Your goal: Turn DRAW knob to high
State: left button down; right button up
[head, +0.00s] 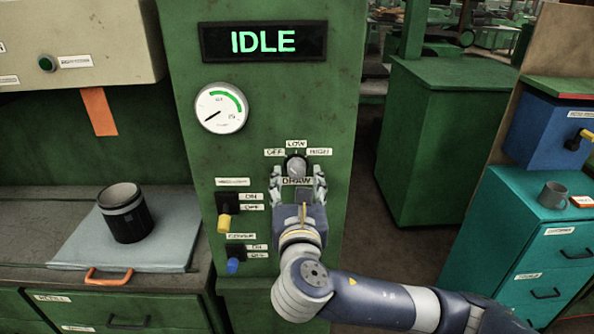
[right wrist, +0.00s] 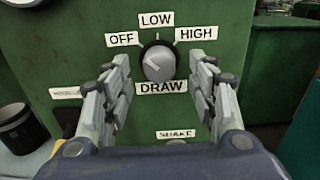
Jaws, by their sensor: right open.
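The DRAW knob (head: 296,165) is a round grey dial on the green panel. It also shows in the right wrist view (right wrist: 158,64), with labels OFF at upper left, LOW above and HIGH (right wrist: 195,34) at upper right. A faint mark on its face is too small to read surely. My right gripper (head: 299,172) is in front of the panel, its fingers open on either side of the knob. In the right wrist view, gaps show between both fingers and the knob. My left gripper is not in view.
A display (head: 263,42) reads IDLE above a round gauge (head: 221,108). A yellow switch (head: 224,222) and a blue switch (head: 233,264) sit lower left on the panel. A dark cup (head: 126,218) stands on a mat at left. Teal drawers (head: 520,250) are at right.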

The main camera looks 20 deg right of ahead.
aim_at(297, 169)
jog(key=shift+x, duration=1.25)
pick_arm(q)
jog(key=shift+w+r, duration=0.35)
pick_arm(e)
jog(key=c, duration=1.1)
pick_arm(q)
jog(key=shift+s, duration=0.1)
